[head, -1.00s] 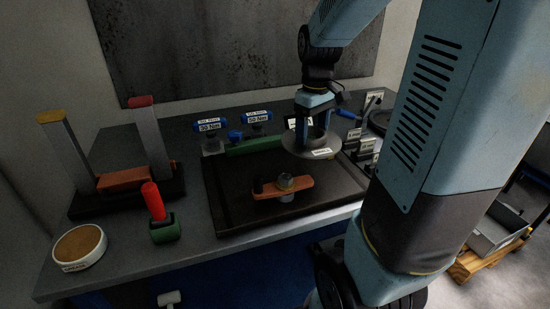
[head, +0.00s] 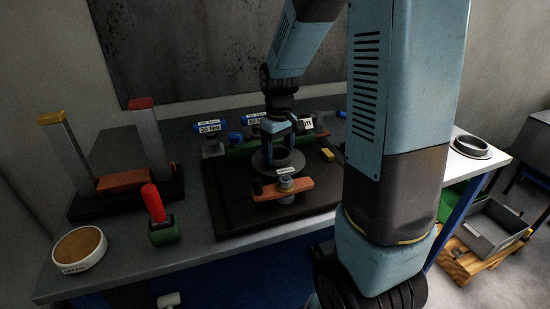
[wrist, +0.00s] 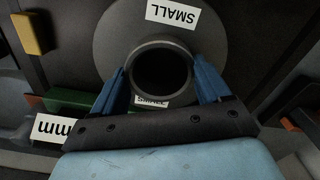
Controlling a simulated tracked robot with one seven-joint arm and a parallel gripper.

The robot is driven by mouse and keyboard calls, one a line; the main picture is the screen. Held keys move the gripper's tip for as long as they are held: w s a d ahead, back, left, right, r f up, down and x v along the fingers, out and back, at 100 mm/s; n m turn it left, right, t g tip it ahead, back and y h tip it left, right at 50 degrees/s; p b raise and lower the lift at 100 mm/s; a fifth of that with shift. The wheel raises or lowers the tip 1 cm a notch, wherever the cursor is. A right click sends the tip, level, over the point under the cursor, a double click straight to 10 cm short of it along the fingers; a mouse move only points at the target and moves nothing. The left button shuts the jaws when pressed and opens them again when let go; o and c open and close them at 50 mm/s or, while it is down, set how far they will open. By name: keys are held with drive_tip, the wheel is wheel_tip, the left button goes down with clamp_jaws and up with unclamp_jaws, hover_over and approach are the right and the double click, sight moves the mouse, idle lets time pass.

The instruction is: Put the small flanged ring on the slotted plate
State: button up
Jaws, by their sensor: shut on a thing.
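The small flanged ring (head: 262,169) is grey, with a wide round flange and a raised collar. In the wrist view its flange (wrist: 114,45) carries a white label reading SMALL. My gripper (wrist: 160,72) is shut on the ring's collar, one blue finger on each side; in the head view my gripper (head: 280,147) points down. The ring is over the dark plate (head: 225,205), just behind an orange bar (head: 263,194) with a grey knob. I cannot make out slots on the dark plate, nor the gap under the ring.
A yellow block (head: 327,154) is right of the ring. A green bar (head: 240,152) and labelled blue-topped pieces (head: 211,128) stand behind. A red-handled tool (head: 153,203), a cork-filled dish (head: 80,248) and an upright two-post stand (head: 125,180) are left. A round dish (head: 471,147) is far right.

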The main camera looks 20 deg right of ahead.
drive_tip(key=shift+f, duration=1.25)
drive_tip(key=o, duration=1.7)
drive_tip(key=shift+f, duration=0.1)
wheel_tip(320, 180, up, 12)
drive_tip(key=s+r+m+t, duration=0.1)
drive_tip(key=s+r+t, duration=0.1)
drive_tip(key=s, duration=0.4)
drive_tip(key=s+r+m+t, duration=0.1)
drive_tip(key=s+r+m, duration=0.1)
drive_tip(key=s+r, duration=0.2)
drive_tip(key=s+a+r+m+t, duration=0.1)
drive_tip(key=s+r+t, duration=0.1)
drive_tip(key=s, duration=0.7)
drive_tip(key=shift+s+r+m+t, duration=0.3)
drive_tip(key=shift+r, duration=0.25)
